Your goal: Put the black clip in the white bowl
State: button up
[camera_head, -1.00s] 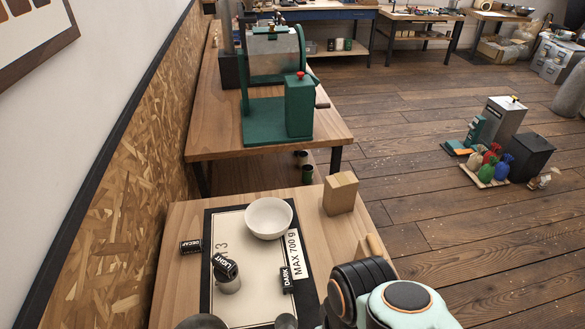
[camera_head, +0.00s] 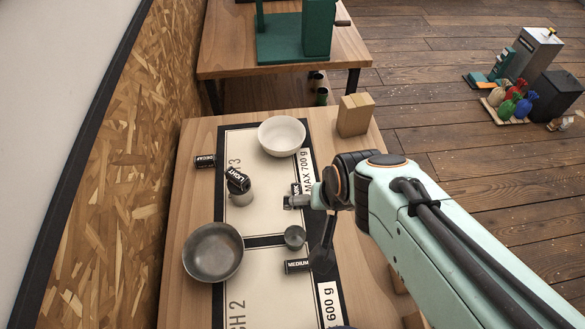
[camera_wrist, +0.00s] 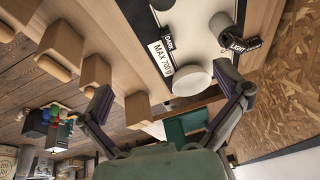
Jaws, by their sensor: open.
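The white bowl (camera_head: 281,136) stands upright at the far end of the mat; it also shows in the wrist view (camera_wrist: 191,79). Small black labelled pieces lie around: DECAF (camera_head: 204,161) left of the mat, LIGHT (camera_head: 237,180) tilted on a grey cup (camera_head: 242,198), DARK (camera_head: 295,188) on the mat's right side, and MEDIUM (camera_head: 297,266) nearer me. I cannot tell which is the black clip.
A grey metal bowl (camera_head: 212,252) stands at the left, and a second grey cup (camera_head: 295,237) stands mid-mat. A wooden block (camera_head: 354,115) is right of the white bowl. A green machine (camera_head: 293,38) is on the table beyond. The chipboard wall (camera_head: 130,190) bounds the left.

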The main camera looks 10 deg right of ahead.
jog(key=a+x, duration=0.1)
jog(key=x, duration=0.6)
jog(key=n+g, duration=0.1)
jog(key=g, duration=0.3)
send_over(298, 260)
jog(key=shift+h, duration=0.4)
notch_tip(298, 260, down, 9)
jog(key=shift+f, duration=3.4)
jog(key=shift+c, duration=0.3)
jog(key=c, duration=0.9)
jog(key=shift+r, duration=0.15)
